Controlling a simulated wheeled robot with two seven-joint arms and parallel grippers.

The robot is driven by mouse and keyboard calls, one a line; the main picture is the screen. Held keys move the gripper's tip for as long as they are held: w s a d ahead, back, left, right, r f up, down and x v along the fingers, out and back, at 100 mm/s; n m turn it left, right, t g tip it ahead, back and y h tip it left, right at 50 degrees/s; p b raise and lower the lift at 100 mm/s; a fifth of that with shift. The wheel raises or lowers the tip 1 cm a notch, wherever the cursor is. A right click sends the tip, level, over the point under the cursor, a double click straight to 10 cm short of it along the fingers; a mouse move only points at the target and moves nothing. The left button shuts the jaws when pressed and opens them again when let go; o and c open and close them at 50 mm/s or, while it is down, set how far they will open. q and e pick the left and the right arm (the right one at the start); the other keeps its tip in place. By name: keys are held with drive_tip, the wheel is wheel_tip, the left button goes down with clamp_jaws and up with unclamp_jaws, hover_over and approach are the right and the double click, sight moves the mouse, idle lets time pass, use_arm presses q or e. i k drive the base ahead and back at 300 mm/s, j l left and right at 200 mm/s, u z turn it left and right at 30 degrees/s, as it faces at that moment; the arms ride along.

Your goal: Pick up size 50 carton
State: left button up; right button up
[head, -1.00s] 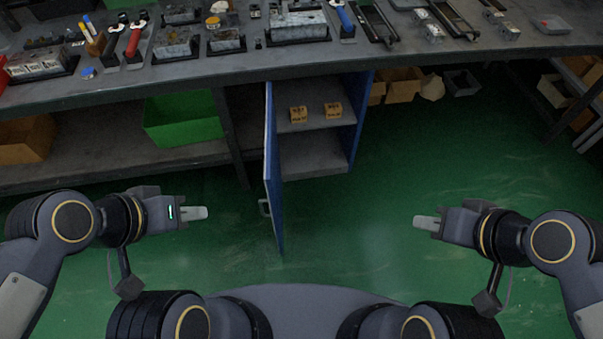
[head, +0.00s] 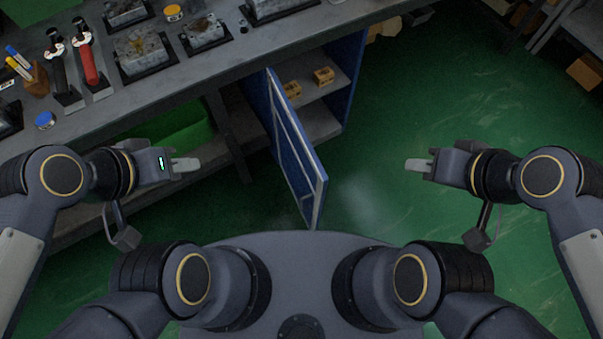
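Two small yellow-brown cartons stand on the upper shelf of a blue cabinet under the workbench. The left carton (head: 291,89) is partly hidden by the open cabinet door. The right carton (head: 323,76) shows more fully. The print on them is too small to read now, so I cannot tell which is size 50. My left gripper (head: 186,165) is left of the door, apart from everything. My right gripper (head: 418,165) is over the green floor, right of the door. Both look empty; their fingers show edge-on, so I cannot tell their opening.
The blue cabinet door (head: 298,152) stands open toward me, between my grippers. The workbench (head: 215,72) carries metal valve blocks, red and black tools and a yellow-lidded jar. A green bin (head: 180,135) sits under it.

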sight(293, 89)
drive_tip(key=k+j, duration=0.1)
drive_tip(key=k, duration=0.85)
drive_tip(key=i+l+u, duration=0.1)
drive_tip(key=l, duration=0.3)
drive_tip(key=i+l+u, duration=0.15)
drive_tip(key=l, duration=0.25)
drive_tip(key=i+l+u, duration=0.1)
drive_tip(key=l, duration=0.35)
drive_tip(key=i+l+u, duration=0.15)
drive_tip(key=l, duration=0.25)
drive_tip(key=k, duration=0.05)
